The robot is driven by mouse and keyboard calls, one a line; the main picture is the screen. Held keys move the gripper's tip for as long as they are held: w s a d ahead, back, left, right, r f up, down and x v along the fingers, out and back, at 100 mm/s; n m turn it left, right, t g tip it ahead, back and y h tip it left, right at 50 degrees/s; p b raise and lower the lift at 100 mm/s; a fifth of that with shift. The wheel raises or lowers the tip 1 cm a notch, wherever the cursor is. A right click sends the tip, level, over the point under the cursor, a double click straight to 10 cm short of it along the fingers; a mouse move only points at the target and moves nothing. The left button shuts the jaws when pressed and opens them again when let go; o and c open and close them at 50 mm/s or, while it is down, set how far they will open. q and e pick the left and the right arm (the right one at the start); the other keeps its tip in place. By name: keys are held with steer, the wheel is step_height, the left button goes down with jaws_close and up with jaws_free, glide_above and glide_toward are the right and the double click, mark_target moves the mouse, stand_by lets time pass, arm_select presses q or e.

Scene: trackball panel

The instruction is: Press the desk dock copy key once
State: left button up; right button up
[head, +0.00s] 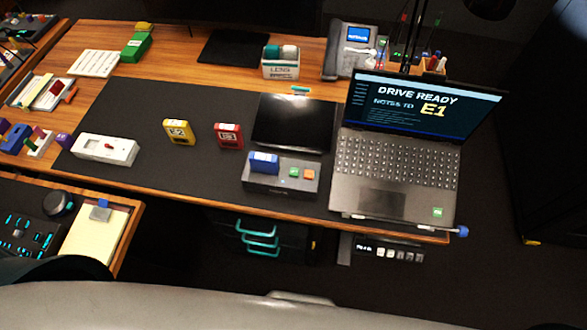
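The desk dock (281,188) is a low dark grey box on the black desk mat, left of the laptop. A blue drive block (264,162) sits at its left end. To the right of the block, its top carries a green key (294,172) and an orange key (309,174); I cannot read which is the copy key. The laptop (395,170) is open, and its screen (425,103) reads "DRIVE READY" and "NOTES TO E1". Neither of my grippers is in view.
Yellow (179,132) and red (228,136) blocks stand left of the dock on the mat (135,108). A black flat panel (292,122) lies behind the dock. A white device (105,149) lies farther left. The mat in front of the coloured blocks is clear.

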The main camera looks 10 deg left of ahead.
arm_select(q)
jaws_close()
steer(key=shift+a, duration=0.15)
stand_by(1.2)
